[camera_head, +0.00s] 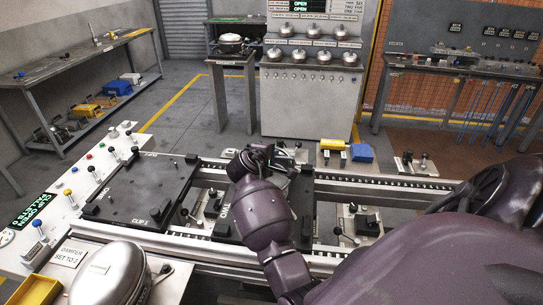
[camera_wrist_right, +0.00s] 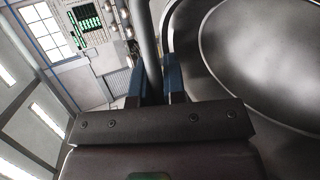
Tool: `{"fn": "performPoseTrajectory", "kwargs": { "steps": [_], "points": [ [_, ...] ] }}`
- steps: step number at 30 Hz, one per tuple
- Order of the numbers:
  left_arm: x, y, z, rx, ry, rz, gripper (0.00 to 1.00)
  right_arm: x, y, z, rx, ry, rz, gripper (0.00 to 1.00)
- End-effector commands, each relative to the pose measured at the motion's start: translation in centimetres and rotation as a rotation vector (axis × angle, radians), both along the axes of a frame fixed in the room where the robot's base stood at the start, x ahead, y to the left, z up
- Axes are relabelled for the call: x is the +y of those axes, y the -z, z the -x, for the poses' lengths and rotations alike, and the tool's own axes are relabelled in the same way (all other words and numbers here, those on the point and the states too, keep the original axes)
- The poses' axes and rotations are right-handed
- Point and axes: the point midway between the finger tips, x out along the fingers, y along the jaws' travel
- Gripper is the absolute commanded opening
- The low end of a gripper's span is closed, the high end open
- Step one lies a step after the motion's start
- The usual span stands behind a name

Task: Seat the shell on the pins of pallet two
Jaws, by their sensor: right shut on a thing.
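A silver domed shell (camera_head: 108,275) lies at the lower left of the head view, cut by the bottom edge. In the right wrist view a large grey rounded face with a dark rim (camera_wrist_right: 265,45) fills the right side, close to my right gripper (camera_wrist_right: 155,75). That gripper's blue fingers are shut on a grey bar (camera_wrist_right: 148,30); I cannot tell what the bar belongs to. In the head view my purple arm covers the middle of the rails and hides part of a dark pallet. Another dark pallet (camera_head: 140,192) lies left of it, with no shell on it. My left gripper is not in view.
A control panel with levers (camera_head: 95,172) runs along the left. Rails (camera_head: 385,190) cross the middle. A stand with several silver shells (camera_head: 310,95) is at the back. Workbenches (camera_head: 75,60) stand at the left and right. A yellow and blue block pair (camera_head: 361,153) sits beyond the rails.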

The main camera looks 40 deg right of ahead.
Motion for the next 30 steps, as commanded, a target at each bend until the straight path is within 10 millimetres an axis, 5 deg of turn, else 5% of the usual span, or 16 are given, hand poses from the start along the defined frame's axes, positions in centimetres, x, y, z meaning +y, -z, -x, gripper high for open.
{"fn": "performPoseTrajectory", "kwargs": {
  "steps": [30],
  "points": [
    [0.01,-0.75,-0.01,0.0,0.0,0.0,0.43,0.05,-0.44,-0.05,-0.006,-0.002,0.006,0.0]
  ]
}}
